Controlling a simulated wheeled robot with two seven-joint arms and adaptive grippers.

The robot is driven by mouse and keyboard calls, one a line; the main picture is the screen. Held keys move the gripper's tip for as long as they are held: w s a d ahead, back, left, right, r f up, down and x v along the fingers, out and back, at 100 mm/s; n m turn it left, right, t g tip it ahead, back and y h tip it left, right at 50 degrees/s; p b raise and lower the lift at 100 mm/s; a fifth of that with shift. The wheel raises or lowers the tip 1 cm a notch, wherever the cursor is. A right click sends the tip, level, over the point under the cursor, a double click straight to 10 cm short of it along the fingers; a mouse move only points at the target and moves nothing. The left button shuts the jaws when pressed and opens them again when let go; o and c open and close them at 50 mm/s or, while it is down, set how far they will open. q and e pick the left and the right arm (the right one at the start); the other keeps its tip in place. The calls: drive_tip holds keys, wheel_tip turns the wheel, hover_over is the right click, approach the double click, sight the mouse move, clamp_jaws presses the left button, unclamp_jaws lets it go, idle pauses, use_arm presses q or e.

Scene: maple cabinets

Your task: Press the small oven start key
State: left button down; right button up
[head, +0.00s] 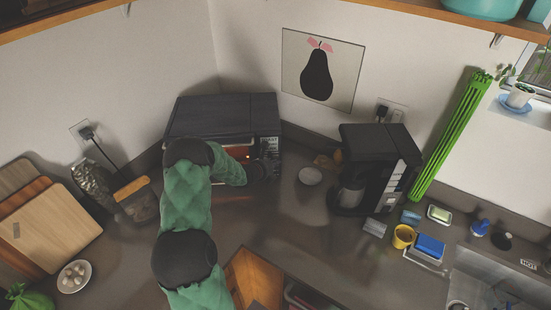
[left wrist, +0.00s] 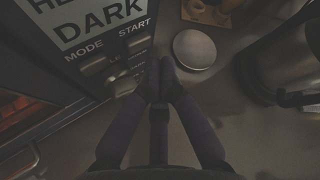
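The small oven (head: 225,115) is a dark box in the back corner of the counter. Its right-hand control panel (left wrist: 85,25) shows a display with the word DARK and the labels MODE and START. The start key (left wrist: 138,43) is a small dark bar under the START label. My left gripper (head: 258,172) is in front of the panel in the head view, partly hidden by my green-sleeved arm. In the left wrist view its fingertips (left wrist: 160,74) are together and empty, just below and right of the start key; contact cannot be told. My right gripper is not in view.
A coffee maker (head: 376,168) stands right of the oven, with a small pale round dish (head: 310,175) between them. A glass jar (head: 95,182) and cutting boards (head: 50,225) stand at left.

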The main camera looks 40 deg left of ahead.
use_arm(q)
drive_tip(key=shift+s+d+b, duration=0.4)
drive_tip(key=shift+s+d, duration=1.35)
drive_tip(key=shift+s, duration=0.1)
